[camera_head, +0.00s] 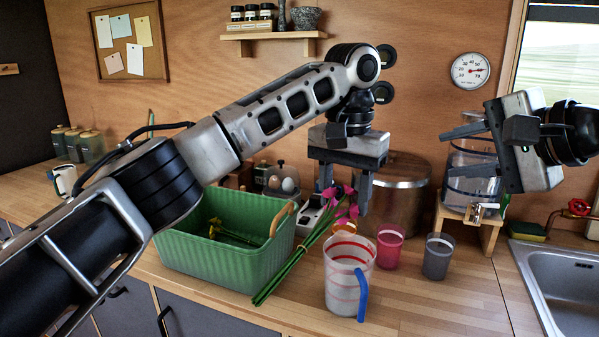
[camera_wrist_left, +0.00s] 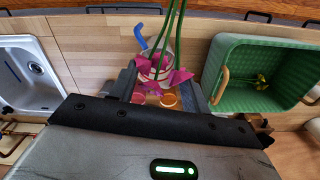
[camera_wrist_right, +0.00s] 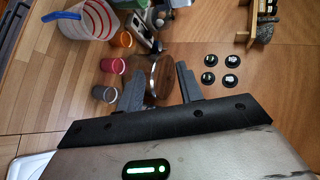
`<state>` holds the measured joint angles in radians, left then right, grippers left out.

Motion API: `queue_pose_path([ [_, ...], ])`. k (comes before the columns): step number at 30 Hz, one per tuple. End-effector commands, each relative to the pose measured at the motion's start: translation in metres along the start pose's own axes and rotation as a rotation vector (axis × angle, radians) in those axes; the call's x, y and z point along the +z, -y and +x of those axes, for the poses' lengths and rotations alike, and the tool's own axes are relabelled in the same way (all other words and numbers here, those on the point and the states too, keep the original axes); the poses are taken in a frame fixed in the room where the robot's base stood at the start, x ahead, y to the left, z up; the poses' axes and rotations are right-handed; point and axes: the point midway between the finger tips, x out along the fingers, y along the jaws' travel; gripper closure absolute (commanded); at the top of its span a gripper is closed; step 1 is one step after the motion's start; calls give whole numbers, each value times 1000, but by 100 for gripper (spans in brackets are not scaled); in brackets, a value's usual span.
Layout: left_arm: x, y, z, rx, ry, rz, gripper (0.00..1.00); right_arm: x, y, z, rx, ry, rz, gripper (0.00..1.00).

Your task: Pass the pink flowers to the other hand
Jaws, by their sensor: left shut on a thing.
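The pink flowers (camera_head: 345,204) hang by their heads at my left gripper (camera_head: 345,185), with long green stems slanting down to the left in front of the green basket. In the left wrist view the pink blooms (camera_wrist_left: 165,78) sit between the fingers of my left gripper (camera_wrist_left: 163,88), which is shut on them. The stems run toward the top of that view. My right gripper (camera_head: 464,152) is to the right, pointing left, with its fingers apart and nothing between them. The right wrist view shows the same open fingers (camera_wrist_right: 160,88) and no flowers.
A green basket (camera_head: 205,262) with yellow flowers stands left on the wooden counter. A striped pitcher (camera_head: 340,285), a pink cup (camera_head: 390,248) and a grey cup (camera_head: 437,258) stand below the grippers. A large pot (camera_head: 400,190) and a glass dispenser (camera_head: 472,185) are behind. A sink (camera_head: 565,285) is right.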

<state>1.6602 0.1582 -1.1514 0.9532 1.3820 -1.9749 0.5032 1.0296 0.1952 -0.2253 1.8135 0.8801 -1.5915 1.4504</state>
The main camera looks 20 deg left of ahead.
Motion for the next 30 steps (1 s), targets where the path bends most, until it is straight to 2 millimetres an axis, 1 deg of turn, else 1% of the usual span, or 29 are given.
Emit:
queue_pose_path([
  [1,0,0,0,0,0,0,75,28,15,-1,14,50,-51,63],
  [2,0,0,0,0,0,0,75,44,22,-2,28,80,-77,63],
  [3,0,0,0,0,0,0,75,65,28,-3,50,115,-115,63],
  [5,0,0,0,0,0,0,75,95,35,-6,86,163,-173,63],
  [6,0,0,0,0,0,0,75,114,38,-9,114,190,-212,63],
  [8,0,0,0,0,0,0,75,141,40,-14,157,225,-274,63],
  [9,0,0,0,0,0,0,75,158,40,-17,189,245,-318,63],
  [13,0,0,0,0,0,0,75,212,32,-32,314,286,-477,63],
  [15,0,0,0,0,0,0,75,222,36,-21,411,268,-488,63],
  [18,0,0,0,0,0,0,75,237,36,-12,535,222,-517,63],
  [21,0,0,0,0,0,0,75,245,35,-5,644,155,-535,63],
  [24,0,0,0,0,0,0,75,248,34,-2,728,84,-542,63],
  [30,0,0,0,0,0,0,75,247,31,4,797,15,-539,63],
])
